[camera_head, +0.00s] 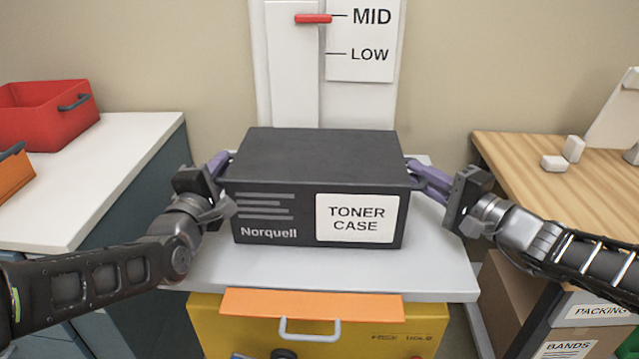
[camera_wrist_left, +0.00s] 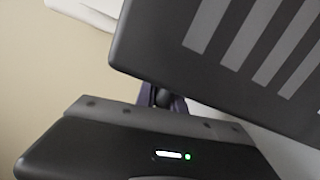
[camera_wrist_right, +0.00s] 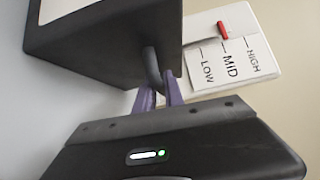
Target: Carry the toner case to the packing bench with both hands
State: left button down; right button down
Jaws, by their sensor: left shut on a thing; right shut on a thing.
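The dark toner case (camera_head: 320,160), with a white label on its front, is level over a light grey platform (camera_head: 330,275) in the middle of the head view. I cannot tell whether its underside touches the platform. My left gripper (camera_head: 219,164) is shut at the case's left side; its grip is mostly hidden in the left wrist view. My right gripper (camera_head: 416,172) is shut on the right side handle, and the dark handle (camera_wrist_right: 151,65) shows between its purple fingers in the right wrist view. The wood-topped packing bench (camera_head: 530,195) stands at the right.
A white counter (camera_head: 120,150) with a red bin (camera_head: 45,115) and an orange bin (camera_head: 12,172) is at the left. White blocks (camera_head: 554,163) sit on the bench. A height scale (camera_head: 365,40) with a red pointer is behind the case. A yellow unit (camera_head: 320,335) is below the platform.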

jog(key=shift+f, duration=0.1)
dwell(0.5)
